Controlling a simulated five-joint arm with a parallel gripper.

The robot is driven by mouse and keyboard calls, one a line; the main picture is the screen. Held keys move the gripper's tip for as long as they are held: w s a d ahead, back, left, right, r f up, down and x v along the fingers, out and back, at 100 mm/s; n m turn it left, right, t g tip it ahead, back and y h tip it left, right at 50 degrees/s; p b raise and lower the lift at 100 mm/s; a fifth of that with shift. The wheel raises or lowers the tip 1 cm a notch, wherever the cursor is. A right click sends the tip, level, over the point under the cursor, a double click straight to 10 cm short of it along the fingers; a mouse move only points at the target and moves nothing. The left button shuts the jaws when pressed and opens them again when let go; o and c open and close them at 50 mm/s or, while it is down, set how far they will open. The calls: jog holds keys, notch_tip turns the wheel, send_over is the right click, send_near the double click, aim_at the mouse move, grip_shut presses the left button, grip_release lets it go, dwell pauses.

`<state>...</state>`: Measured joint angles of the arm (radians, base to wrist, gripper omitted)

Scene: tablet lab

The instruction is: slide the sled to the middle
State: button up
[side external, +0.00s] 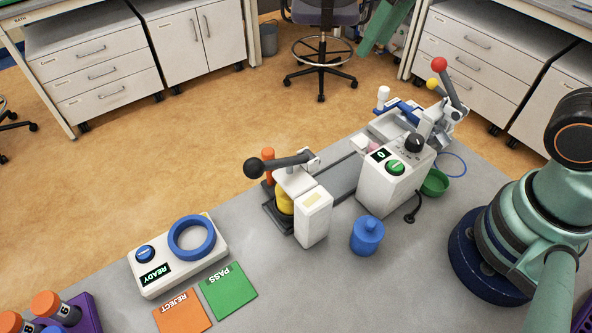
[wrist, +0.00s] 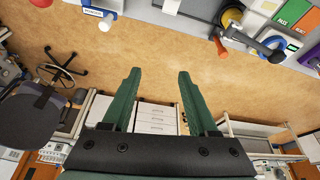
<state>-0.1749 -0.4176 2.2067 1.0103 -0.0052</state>
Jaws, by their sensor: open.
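A grey rail (side external: 345,178) runs from the press on the left to the lever station on the right. A light grey tray-like piece (side external: 384,127) at the rail's far right end looks like the sled, but I cannot be sure. A blue part with a white peg (side external: 383,94) is beside it; the peg (wrist: 106,22) also shows in the wrist view. My gripper (wrist: 158,73) is open and empty, its green fingers well apart over the floor. In the side view, green finger parts (side external: 380,30) show at the top edge, clear of the rail.
A press with a black-knobbed lever (side external: 285,163), a white control box (side external: 390,177) and a blue jar (side external: 367,235) stand near the rail. A red-balled lever (side external: 452,85) rises at the right end. A READY box (side external: 180,265) and PASS (side external: 228,288) and REJECT cards (side external: 182,312) lie left.

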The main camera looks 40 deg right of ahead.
jog(key=w+a+f+n+g, duration=0.15)
jog(key=w+a, duration=0.25)
jog(key=a, duration=0.4)
jog(key=n+g, duration=0.3)
send_near(268, 151)
jog(key=shift+t+h, duration=0.25)
jog(key=shift+h, duration=0.05)
jog(key=f, duration=0.8)
jog(key=shift+s+a+f, duration=0.2)
jog(key=shift+f, duration=0.05)
grip_shut()
